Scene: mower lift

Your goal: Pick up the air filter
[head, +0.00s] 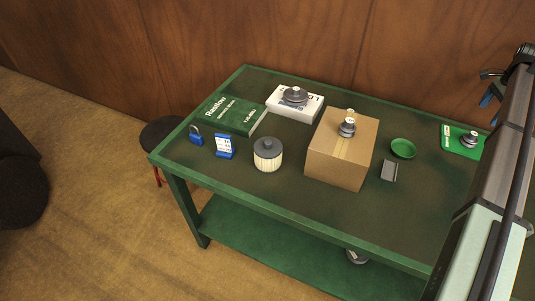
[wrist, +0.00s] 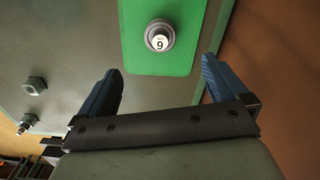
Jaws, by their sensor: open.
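The air filter (head: 268,155), a cream pleated cylinder with a dark grey cap and knob, stands upright on the green bench (head: 270,194) left of the cardboard box. It is not in the wrist view. My gripper (head: 489,88) is at the far right of the head view, above the bench's right end and well apart from the filter. In the wrist view my gripper (wrist: 161,66) has its two blue fingers spread wide with nothing between them.
A cardboard box (head: 333,158) with a small part on top stands right of the filter. A blue-and-white block (head: 224,146), blue padlock (head: 196,137), green book (head: 232,116) and white box (head: 283,109) lie left and behind. A green mat (wrist: 157,60) holds a round part (wrist: 160,36).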

